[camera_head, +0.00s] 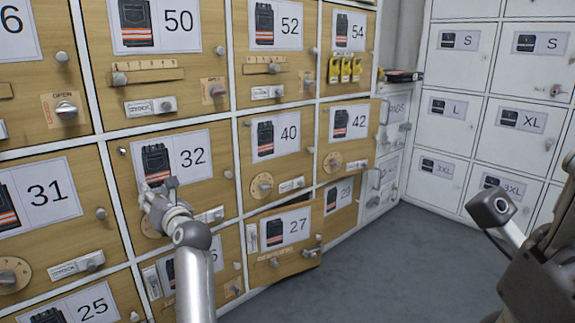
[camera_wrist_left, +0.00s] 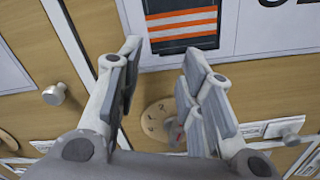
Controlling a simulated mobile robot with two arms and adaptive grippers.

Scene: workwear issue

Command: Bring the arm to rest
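My left gripper (camera_head: 163,200) is in front of the wooden locker door 32 (camera_head: 180,155), at its lower left. In the left wrist view its two fingers (camera_wrist_left: 168,85) are spread apart with nothing between them. Behind them are the door's printed workwear picture (camera_wrist_left: 182,22) and a round wooden dial (camera_wrist_left: 158,118). I cannot tell whether a finger touches the door. Part of my right arm (camera_head: 535,265) shows at the right edge of the head view; no fingers of its gripper show.
The door of locker 27 (camera_head: 285,235) stands ajar, low in the middle. Knobs, dials and latches stick out from the wooden doors. White lockers (camera_head: 470,60) line the right wall. The grey floor (camera_head: 390,265) between is clear. Dark items (camera_head: 400,75) lie on a ledge near the corner.

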